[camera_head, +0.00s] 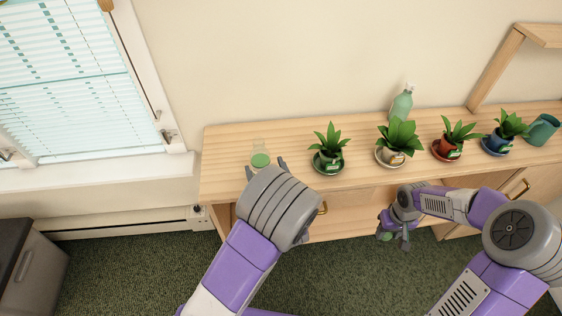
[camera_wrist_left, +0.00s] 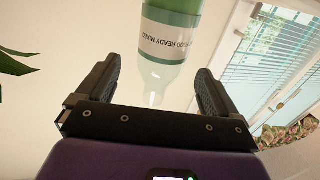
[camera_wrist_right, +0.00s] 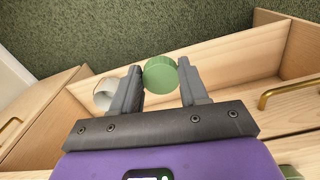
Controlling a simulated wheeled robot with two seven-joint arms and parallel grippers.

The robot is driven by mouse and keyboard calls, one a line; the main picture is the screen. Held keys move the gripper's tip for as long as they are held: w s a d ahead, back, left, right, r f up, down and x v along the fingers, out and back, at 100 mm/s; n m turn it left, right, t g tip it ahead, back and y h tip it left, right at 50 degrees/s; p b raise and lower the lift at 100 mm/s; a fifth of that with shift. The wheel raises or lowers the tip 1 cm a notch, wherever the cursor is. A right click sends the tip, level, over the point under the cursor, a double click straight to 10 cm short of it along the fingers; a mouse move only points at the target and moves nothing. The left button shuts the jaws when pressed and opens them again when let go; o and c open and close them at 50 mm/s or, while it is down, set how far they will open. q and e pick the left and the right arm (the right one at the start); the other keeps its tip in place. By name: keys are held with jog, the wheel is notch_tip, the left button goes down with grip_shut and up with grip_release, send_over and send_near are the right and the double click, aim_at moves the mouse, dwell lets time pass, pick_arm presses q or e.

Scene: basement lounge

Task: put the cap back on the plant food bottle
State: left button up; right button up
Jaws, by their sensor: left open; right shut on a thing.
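The plant food bottle (camera_head: 260,158), clear with green contents, stands at the left end of the wooden cabinet top. In the left wrist view the bottle (camera_wrist_left: 168,50) shows a white label, upside down in the picture, between the fingers. My left gripper (camera_head: 266,166) is open around the bottle, with gaps visible on both sides. My right gripper (camera_head: 392,236) is in front of the cabinet, shut on the green cap. The cap (camera_wrist_right: 160,73) is a round green disc between the right fingertips, apart from the bottle.
Several potted plants on saucers, including one in a green pot (camera_head: 328,160), line the cabinet top (camera_head: 225,150). A pale green spray bottle (camera_head: 401,104) stands behind them. A teal cup (camera_head: 542,128) is far right.

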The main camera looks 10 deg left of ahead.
aim_at(259, 141)
pick_arm(q)
jog(key=shift+b+x, duration=0.55)
jog(key=shift+x, duration=2.05)
pick_arm(e)
jog(key=shift+f, duration=0.55)
pick_arm(q)
jog(key=shift+r, duration=0.15)
